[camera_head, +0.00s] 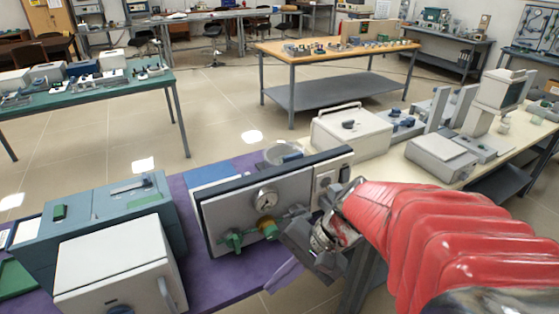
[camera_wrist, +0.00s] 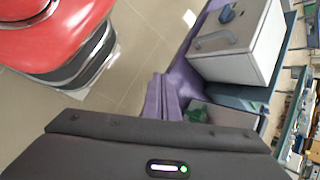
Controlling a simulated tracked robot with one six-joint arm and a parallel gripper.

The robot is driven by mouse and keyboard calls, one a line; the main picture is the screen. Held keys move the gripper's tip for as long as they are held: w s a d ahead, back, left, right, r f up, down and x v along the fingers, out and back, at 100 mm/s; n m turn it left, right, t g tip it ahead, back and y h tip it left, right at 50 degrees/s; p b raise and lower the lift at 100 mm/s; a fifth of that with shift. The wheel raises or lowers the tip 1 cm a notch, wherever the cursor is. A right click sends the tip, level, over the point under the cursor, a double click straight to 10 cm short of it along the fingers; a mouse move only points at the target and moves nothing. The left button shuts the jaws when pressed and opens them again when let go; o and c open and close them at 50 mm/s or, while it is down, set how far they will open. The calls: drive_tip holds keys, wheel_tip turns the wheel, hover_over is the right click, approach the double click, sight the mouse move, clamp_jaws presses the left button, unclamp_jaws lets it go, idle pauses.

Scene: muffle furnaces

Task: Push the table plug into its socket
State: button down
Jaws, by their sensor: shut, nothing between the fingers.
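I cannot make out the table plug for certain in either view. A small light plate with dark fittings (camera_head: 328,182) is on the right end of the upright grey panel (camera_head: 225,212); I cannot tell whether it holds the socket. My gripper (camera_head: 303,242) is shut and empty, in front of the panel's lower right part. It hides part of that area.
A white furnace box (camera_head: 115,268) and a teal unit (camera_head: 105,207) stand left of the panel on a purple-covered table (camera_head: 222,272). The white box also shows in the wrist view (camera_wrist: 238,45). A cream case (camera_head: 350,135) stands behind the panel. Open floor lies beyond.

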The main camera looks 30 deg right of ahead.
drive_tip(key=w+d+m+t+y, duration=0.1)
drive_tip(key=w+d+m+t, duration=0.2)
drive_tip(key=d+m+t, duration=0.3)
drive_tip(key=w+d+m+t+y, duration=0.1)
drive_tip(key=w+d+m+t, duration=0.25)
drive_tip(key=d+m, duration=0.45)
drive_tip(key=s+d+f+m+t+h, duration=0.1)
drive_tip(key=s+d+m+t+h, duration=0.1)
drive_tip(key=d, duration=0.6)
drive_tip(key=s+d+f+m+t+h, duration=0.2)
drive_tip(key=s+d+m+t+h, duration=0.1)
drive_tip(key=d+m+h, duration=0.3)
drive_tip(key=d+m+t, duration=0.1)
drive_tip(key=d+m, duration=0.1)
drive_tip(key=d, duration=0.1)
drive_tip(key=shift+s+f+m, duration=0.15)
drive_tip(key=shift+f+m, duration=0.1)
drive_tip(key=shift+m, duration=0.05)
approach(333, 197)
drive_tip(key=shift+w+d, duration=0.9)
drive_tip(key=shift+w, duration=1.9)
drive_tip(key=shift+f, duration=0.1)
drive_tip(key=shift+w+d, duration=0.1)
drive_tip(key=shift+d, duration=0.05)
